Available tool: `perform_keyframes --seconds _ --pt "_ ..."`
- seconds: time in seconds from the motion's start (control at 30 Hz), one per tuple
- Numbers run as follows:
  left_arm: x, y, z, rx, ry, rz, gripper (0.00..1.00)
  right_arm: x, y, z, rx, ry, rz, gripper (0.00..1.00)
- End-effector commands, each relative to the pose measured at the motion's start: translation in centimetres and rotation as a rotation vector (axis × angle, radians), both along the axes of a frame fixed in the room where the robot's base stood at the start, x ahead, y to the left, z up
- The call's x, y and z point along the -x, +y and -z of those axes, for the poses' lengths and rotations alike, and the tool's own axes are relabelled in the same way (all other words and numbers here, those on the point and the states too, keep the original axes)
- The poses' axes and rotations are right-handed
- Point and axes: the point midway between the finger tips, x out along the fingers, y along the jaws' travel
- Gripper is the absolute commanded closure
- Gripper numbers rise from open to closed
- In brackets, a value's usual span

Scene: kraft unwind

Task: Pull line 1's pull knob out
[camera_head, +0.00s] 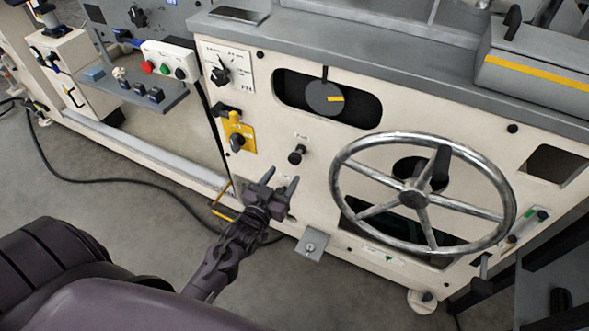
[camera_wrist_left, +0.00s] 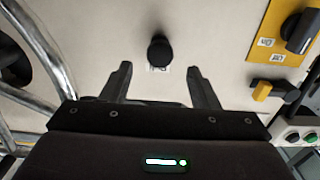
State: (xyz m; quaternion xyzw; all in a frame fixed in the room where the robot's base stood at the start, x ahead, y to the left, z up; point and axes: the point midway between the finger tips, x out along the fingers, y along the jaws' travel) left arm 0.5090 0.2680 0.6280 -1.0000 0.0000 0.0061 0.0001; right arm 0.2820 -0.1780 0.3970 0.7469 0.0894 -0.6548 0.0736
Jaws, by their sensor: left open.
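The black pull knob (camera_head: 297,155) sticks out from the cream machine panel, left of the big handwheel and below a small label. It also shows in the left wrist view as a round black knob (camera_wrist_left: 160,49), upper middle, with a small printed tag beside it. My left gripper (camera_head: 281,178) is open and empty, just below the knob in the head view. In the left wrist view its two fingers (camera_wrist_left: 159,70) are spread, with the knob beyond the gap between their tips, not gripped. My right gripper is not in view.
The large metal handwheel (camera_head: 345,190) stands out from the panel right of the knob. A yellow plate with a black rotary switch (camera_head: 237,141) lies to its left. A grey bracket (camera_head: 311,244) juts out below. A black cable (camera_head: 75,181) lies on the floor.

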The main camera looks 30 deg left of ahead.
Motion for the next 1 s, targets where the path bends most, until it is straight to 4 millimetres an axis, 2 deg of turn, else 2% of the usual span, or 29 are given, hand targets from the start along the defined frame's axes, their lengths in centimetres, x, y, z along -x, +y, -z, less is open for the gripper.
perform_keyframes --seconds 0.1,0.5,0.63,0.9,1.0 --pt "-1.0 0.1 -0.6 0.0 -0.019 -0.001 0.45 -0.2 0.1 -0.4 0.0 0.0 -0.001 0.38" --pt "-6.9 0.0 -0.5 0.0 -0.015 0.0 0.45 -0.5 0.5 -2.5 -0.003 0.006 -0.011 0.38" --pt "-7.7 0.0 -0.5 0.0 -0.013 0.0 0.45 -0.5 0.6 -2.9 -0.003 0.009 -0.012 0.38" --pt "-7.9 0.0 -0.5 0.0 -0.012 0.0 0.45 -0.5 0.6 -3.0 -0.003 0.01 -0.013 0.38" --pt "-7.8 0.0 -0.5 0.0 -0.012 0.0 0.57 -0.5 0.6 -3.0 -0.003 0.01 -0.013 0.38"
